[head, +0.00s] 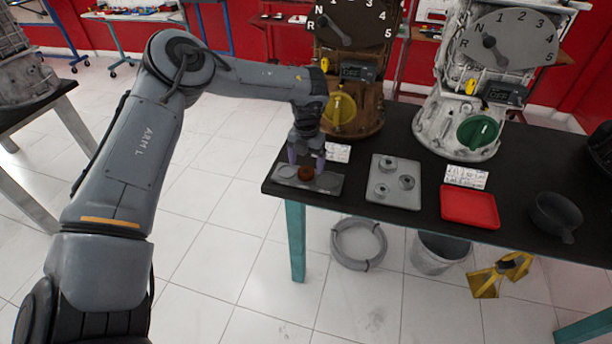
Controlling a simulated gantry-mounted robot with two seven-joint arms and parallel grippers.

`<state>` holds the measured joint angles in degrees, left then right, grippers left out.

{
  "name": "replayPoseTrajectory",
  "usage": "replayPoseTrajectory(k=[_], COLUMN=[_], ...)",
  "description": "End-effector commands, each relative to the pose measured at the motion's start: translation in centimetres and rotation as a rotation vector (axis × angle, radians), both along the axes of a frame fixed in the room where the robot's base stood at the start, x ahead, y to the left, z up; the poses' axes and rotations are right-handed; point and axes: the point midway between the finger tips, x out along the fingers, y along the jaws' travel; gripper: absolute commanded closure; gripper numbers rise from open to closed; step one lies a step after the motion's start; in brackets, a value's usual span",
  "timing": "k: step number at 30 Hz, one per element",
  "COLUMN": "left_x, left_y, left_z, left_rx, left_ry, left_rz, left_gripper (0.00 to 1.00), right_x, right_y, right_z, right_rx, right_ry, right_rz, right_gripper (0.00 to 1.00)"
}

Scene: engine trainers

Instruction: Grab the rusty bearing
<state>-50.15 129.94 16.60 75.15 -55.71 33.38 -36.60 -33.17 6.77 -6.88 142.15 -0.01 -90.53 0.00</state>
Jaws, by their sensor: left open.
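The rusty bearing (306,173) is a small brown ring. It sits on a grey tray (328,184) at the left front corner of the black table. My left gripper (306,163) points down right over the bearing, with its fingers open at either side of the bearing's top. I cannot tell whether the fingers touch it. Part of the bearing is hidden by the fingers. My right gripper is out of view.
To the right stand a grey tray with several metal bearings (395,183), a red tray (469,206) and a dark pan (555,213). A brown engine trainer (350,65) and a white one (466,130) stand behind. A bucket (440,252) is under the table (427,160).

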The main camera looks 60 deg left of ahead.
Motion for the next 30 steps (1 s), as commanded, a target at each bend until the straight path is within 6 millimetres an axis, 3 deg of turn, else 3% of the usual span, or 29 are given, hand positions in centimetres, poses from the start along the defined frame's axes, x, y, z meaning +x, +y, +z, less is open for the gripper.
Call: replayPoseTrajectory(k=[1,6,14,27,30], left_x=[-0.2,-0.2,-0.2,-0.2,-0.1], left_y=[0.1,0.1,0.1,0.1,0.1], left_z=[-1.2,-2.8,-2.8,-2.8,-2.8], left_rx=[-0.002,-0.001,0.0,0.001,0.001], left_ry=[0.002,0.001,0.0,0.001,-0.001], left_rz=[0.001,0.002,0.001,0.001,0.001], left_gripper=[0.16,0.16,0.16,0.82,0.82], right_x=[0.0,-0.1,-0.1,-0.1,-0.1], right_y=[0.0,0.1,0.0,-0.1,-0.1], right_z=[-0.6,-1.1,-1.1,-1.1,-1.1], right_rx=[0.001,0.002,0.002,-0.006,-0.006], right_ry=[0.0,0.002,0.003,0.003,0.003], right_rz=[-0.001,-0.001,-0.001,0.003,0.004], right_gripper=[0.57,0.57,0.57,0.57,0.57])
